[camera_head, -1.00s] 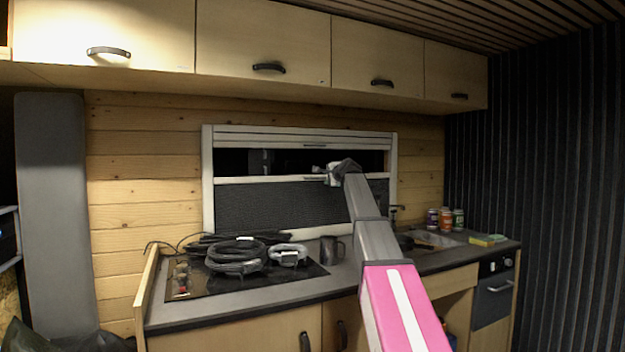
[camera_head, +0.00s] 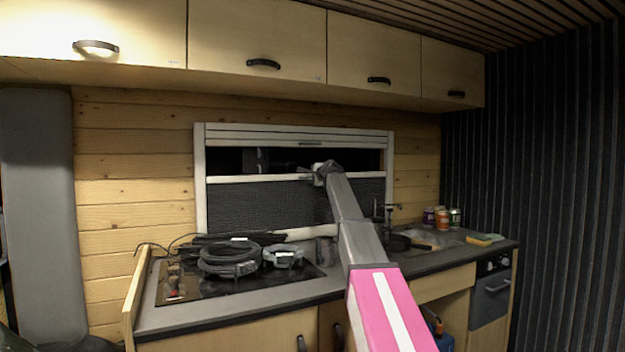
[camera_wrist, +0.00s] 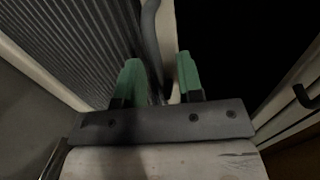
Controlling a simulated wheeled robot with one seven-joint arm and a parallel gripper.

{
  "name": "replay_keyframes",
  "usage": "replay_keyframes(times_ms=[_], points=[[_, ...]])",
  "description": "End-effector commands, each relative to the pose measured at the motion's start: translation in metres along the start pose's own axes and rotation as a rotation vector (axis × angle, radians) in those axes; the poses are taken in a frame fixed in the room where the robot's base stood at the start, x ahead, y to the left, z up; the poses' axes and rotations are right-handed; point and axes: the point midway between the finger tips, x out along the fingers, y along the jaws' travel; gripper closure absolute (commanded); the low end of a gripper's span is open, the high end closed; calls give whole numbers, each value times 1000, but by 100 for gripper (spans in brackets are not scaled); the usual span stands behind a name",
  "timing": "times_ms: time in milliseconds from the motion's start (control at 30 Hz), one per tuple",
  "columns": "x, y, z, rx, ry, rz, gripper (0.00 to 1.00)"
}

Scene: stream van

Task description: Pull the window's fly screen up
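The window (camera_head: 200,185) is in the back wall. A dark pleated screen (camera_head: 262,208) covers its lower part, topped by a pale horizontal bar (camera_head: 240,179). A black gap lies above the bar, below pale slats with a small handle (camera_head: 310,144). My gripper (camera_head: 312,177) is at the bar, right of its middle. In the wrist view, its green fingers (camera_wrist: 160,78) stand apart on either side of a curved grey handle (camera_wrist: 152,40) on the bar. A gap shows between the handle and the right finger. The fingertips' contact is too dark to judge.
The counter (camera_head: 225,312) below carries a hob with coiled cables (camera_head: 230,258), a dark mug (camera_head: 326,251), a sink with a tap, and several jars (camera_head: 441,218). Upper cabinets (camera_head: 256,40) overhang the window. A dark ribbed wall (camera_head: 560,180) closes the right side.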

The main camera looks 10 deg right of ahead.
Motion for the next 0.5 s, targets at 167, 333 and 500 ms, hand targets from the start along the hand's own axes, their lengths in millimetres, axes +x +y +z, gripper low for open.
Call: replay_keyframes(times_ms=[167,333,500], points=[[12,0,0,0,0,0,66],[11,1,0,0,0,0,66],[11,1,0,0,0,0,100]])
